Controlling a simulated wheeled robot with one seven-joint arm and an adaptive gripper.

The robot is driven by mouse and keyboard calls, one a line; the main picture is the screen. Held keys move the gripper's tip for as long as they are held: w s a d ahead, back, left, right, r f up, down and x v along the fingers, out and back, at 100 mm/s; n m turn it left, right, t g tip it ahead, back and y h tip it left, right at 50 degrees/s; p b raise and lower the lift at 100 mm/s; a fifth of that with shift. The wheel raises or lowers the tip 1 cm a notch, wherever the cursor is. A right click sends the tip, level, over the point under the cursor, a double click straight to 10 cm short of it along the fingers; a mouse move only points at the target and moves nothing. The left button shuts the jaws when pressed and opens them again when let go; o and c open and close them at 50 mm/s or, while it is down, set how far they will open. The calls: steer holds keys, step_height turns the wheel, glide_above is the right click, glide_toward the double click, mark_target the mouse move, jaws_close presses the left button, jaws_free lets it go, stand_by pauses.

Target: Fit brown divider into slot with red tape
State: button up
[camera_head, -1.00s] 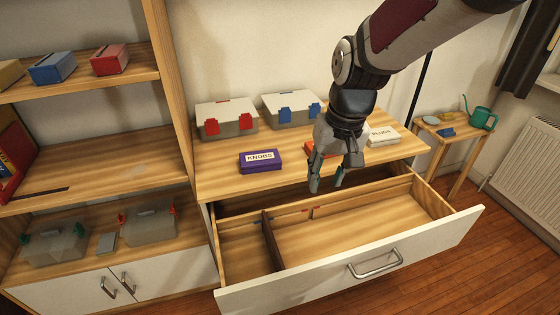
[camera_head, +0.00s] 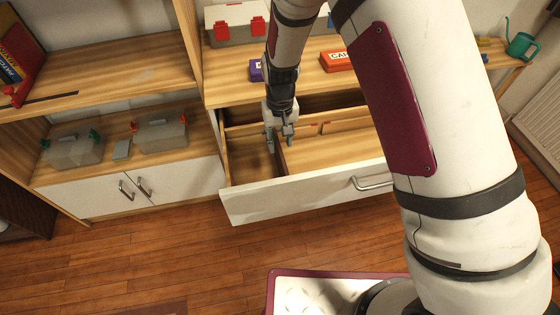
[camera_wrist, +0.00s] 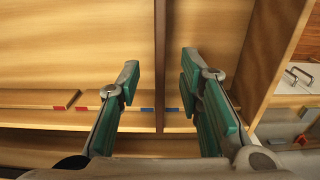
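The brown divider (camera_wrist: 160,40) stands upright across the open drawer (camera_head: 255,200), running front to back; it also shows in the head view (camera_head: 281,160). In the wrist view its far end lies between two blue tape marks (camera_wrist: 146,110). Two red tape marks (camera_wrist: 82,108) sit on the same back strip, left of the blue pair; a red mark also shows in the head view (camera_head: 326,124). My gripper (camera_wrist: 160,72) is open, with one finger on each side of the divider and a gap on both sides. In the head view my gripper (camera_head: 280,142) is over the drawer's left part.
A light wood piece (camera_wrist: 30,98) lies along the drawer back near the red tape. On the tabletop above are an orange box (camera_head: 337,61), a purple box (camera_head: 256,71) and a lidded bin (camera_head: 235,30). Shelves stand at left.

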mark_target(280, 158)
steer(key=f, duration=0.8)
steer(key=shift+s+f, duration=0.15)
steer(key=shift+s, duration=0.1)
steer(key=shift+c, duration=0.3)
jaws_close()
